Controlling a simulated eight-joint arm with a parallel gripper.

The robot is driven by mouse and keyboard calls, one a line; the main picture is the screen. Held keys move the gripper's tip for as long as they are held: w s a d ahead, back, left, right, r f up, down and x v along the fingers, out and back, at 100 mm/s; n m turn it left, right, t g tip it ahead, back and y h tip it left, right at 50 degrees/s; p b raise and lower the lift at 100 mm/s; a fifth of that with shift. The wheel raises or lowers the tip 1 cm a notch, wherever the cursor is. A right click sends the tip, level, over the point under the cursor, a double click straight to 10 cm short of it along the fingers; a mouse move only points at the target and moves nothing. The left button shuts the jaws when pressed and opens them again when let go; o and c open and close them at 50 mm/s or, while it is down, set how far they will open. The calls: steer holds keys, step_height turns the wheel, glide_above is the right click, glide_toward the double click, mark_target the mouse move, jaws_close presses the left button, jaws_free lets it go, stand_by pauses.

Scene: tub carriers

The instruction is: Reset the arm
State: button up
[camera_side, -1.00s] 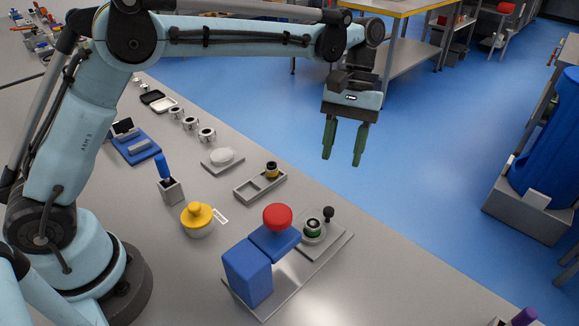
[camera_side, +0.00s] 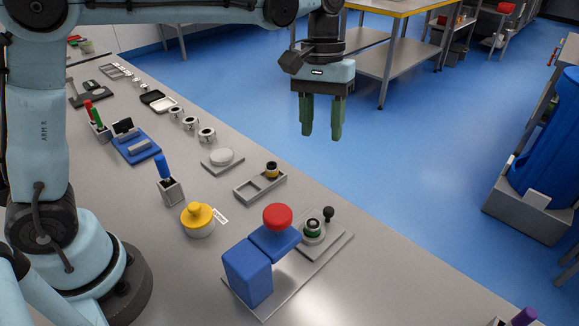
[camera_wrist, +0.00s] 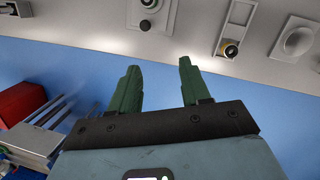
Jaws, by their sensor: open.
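My gripper (camera_side: 321,118) hangs from my arm with its two green fingers pointing down. The fingers are apart with nothing between them. In the side view it is raised, seen against the blue floor beyond the bench's far edge. In the wrist view the gripper (camera_wrist: 157,80) also shows open and empty, with the bench edge and small fixtures past its fingertips.
The grey bench (camera_side: 330,285) carries a blue press with a red knob (camera_side: 277,216), a yellow-lidded pot (camera_side: 197,219), a grey two-pocket tray (camera_side: 243,194), a white dome on a plate (camera_side: 222,157) and a blue-handled tool in a holder (camera_side: 163,168). The space around my gripper is clear.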

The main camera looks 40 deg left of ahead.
steer(key=s+a+f+m+t+y, duration=0.1)
steer(key=s+a+f+m+t, duration=0.2)
steer(key=s+a+t, duration=0.5)
steer(key=s+a, duration=0.3)
steer(key=s, duration=0.1)
steer(key=shift+s+f+m+t+y, duration=0.2)
steer(key=shift+s+m+t+y, duration=0.1)
steer(key=shift+y, duration=0.1)
